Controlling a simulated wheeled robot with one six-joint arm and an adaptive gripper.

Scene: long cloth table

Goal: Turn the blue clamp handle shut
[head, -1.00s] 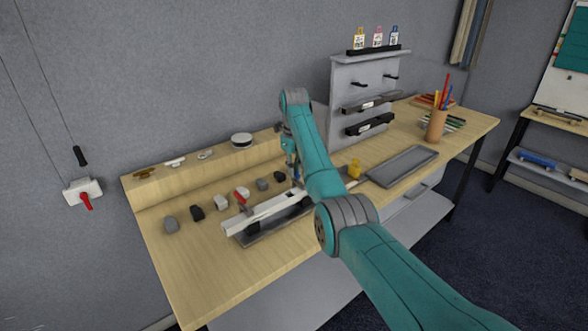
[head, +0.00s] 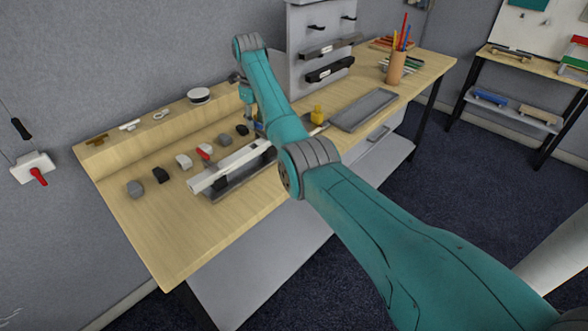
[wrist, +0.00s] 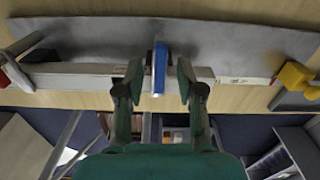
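The blue clamp handle (wrist: 160,67) stands out from the long pale bar (wrist: 75,76) in the wrist view. My gripper (wrist: 159,75) is open, with one finger on each side of the handle. A small gap shows between each finger and the handle, so it is not gripped.
A red handle (head: 204,152) is near the bar's left end. A yellow piece (head: 318,115) is by its right end, close to a grey tray (head: 363,110). Several small blocks (head: 160,175) line the table behind the bar. A grey rack (head: 327,70) stands farther back.

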